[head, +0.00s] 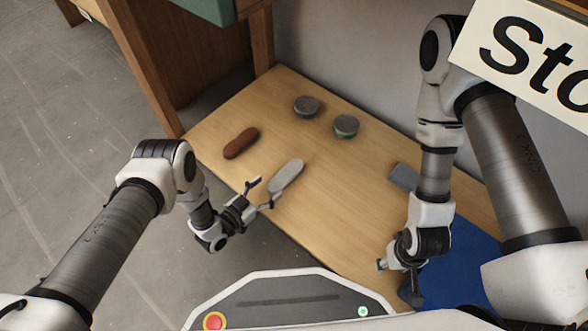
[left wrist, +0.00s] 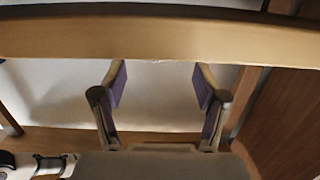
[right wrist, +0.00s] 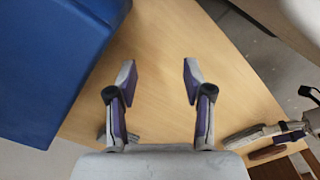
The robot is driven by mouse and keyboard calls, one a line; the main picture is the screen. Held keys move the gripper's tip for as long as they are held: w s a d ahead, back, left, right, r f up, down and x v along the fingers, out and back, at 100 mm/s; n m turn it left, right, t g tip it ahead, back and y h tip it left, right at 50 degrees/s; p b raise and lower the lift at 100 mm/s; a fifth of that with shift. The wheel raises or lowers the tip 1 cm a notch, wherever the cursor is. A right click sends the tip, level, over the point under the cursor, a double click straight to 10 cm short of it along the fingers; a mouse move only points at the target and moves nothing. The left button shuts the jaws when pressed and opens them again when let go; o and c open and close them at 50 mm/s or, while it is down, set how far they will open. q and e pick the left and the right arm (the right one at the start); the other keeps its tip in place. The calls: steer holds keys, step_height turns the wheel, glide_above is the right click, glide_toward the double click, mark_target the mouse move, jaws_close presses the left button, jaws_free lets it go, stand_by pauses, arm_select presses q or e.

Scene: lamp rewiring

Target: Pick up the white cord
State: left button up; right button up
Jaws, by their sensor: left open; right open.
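The white cord (head: 286,176) appears as a pale, rounded, elongated bundle lying on the wooden table (head: 330,215), near its left front edge in the head view. My left gripper (head: 260,195) is open just to the left of the cord, at the table edge, with nothing between its fingers. In the left wrist view my left gripper (left wrist: 158,88) is open below a wooden edge, and I cannot make out the cord there. My right gripper (right wrist: 158,80) is open and empty over the table's near right part, beside a blue item (right wrist: 50,65).
A brown elongated bundle (head: 241,142) lies behind and left of the cord. A grey block (head: 403,176) sits by my right arm, partly hidden. The table's middle is clear. A wall borders the back.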

mark_target(281, 178)
arm_select(q)
steer(key=b+x, duration=0.1)
steer(key=x, duration=0.1)
steer(key=b+x, duration=0.1)
steer(key=x, duration=0.1)
steer(key=b+x, duration=0.2)
steer(key=shift+s+d+f, duration=0.1)
steer(key=shift+d+f, duration=0.1)
steer(key=shift+f, duration=0.15)
arm_select(e)
step_height(281, 178, down, 4)
steer(key=shift+f, duration=0.25)
arm_select(q)
steer(key=shift+r, duration=0.2)
arm_select(e)
steer(key=shift+w+r, duration=0.1)
steer(key=shift+r, duration=0.1)
arm_select(q)
steer(key=c, duration=1.2)
